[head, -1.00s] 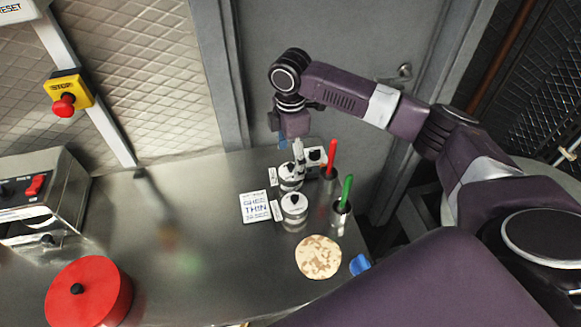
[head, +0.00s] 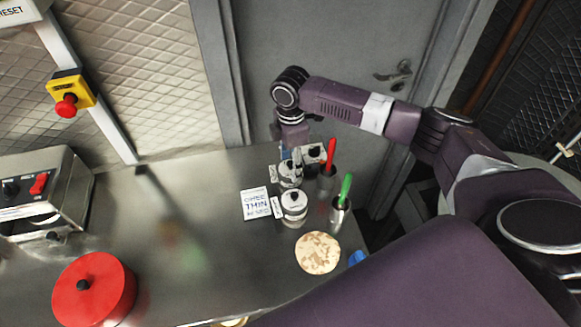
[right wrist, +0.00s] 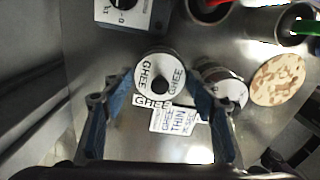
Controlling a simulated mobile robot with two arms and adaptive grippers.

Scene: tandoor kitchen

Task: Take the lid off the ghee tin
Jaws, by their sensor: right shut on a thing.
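The ghee tin (head: 289,182) is the farther of two small tins with white lids near the counter's back edge. Its round white lid (right wrist: 160,66), marked GHEE, has a black knob and fills the space between my fingers in the right wrist view. My right gripper (head: 296,160) points down at this tin from above, and its blue-padded fingers also show in the right wrist view (right wrist: 158,101), one on each side of the lid. It is shut on the lid. Whether the lid is raised from the tin cannot be told. My left gripper is not in view.
The second tin (head: 294,207) stands just in front. Cups with a red handle (head: 330,150) and a green handle (head: 346,188) stand to the right. A flatbread (head: 318,252), a printed card (head: 255,203) and a red lidded pot (head: 92,290) are on the counter. The counter's middle is clear.

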